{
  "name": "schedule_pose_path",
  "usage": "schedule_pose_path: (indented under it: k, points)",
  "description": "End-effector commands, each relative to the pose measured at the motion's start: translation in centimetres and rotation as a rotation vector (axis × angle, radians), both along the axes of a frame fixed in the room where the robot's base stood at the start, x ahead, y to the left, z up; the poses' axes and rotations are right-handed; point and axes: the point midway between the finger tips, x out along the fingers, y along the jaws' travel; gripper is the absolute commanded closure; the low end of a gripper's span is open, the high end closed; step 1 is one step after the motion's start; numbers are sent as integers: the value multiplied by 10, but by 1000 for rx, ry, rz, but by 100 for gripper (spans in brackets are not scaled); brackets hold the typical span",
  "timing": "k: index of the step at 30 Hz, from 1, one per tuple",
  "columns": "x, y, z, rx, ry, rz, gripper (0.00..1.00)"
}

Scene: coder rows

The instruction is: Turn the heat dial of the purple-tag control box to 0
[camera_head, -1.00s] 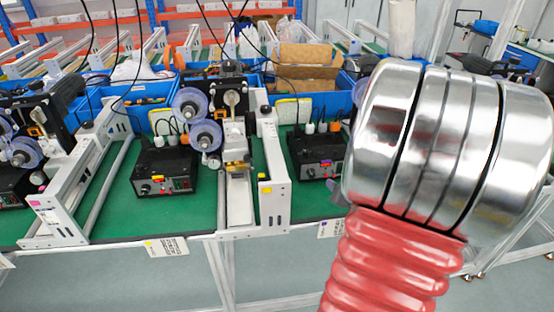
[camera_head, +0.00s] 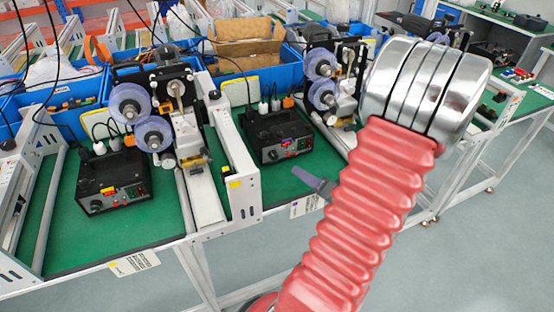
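The purple-tag control box (camera_head: 277,136) is a black box on the green bench top, near the middle of the camera_head view. A small purple tag (camera_head: 288,141) is on its front panel. Its front knobs and markings are too small to read, so the heat dial's setting cannot be told. My arm, with a red ribbed sleeve and silver joint, stands to the right. A narrow grey piece (camera_head: 314,181), which looks like a finger of my gripper, sticks out left of the sleeve, in front of and below the box. The rest of the gripper is hidden.
Another black control box (camera_head: 112,178) with orange-red and yellow tags stands at left. Spool machines (camera_head: 150,115) and blue bins (camera_head: 238,65) are behind. Grey floor lies open at right.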

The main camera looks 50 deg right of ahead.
Motion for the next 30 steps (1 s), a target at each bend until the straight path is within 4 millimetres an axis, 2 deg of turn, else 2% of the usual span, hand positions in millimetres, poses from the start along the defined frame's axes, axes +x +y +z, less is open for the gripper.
schedule_pose_path:
  k: [5,11,30]
  points:
    - [2,-1,-1,-1,1,-1,70]
    - [15,-5,-4,-1,2,-1,70]
    - [81,-26,-21,-1,2,-2,70]
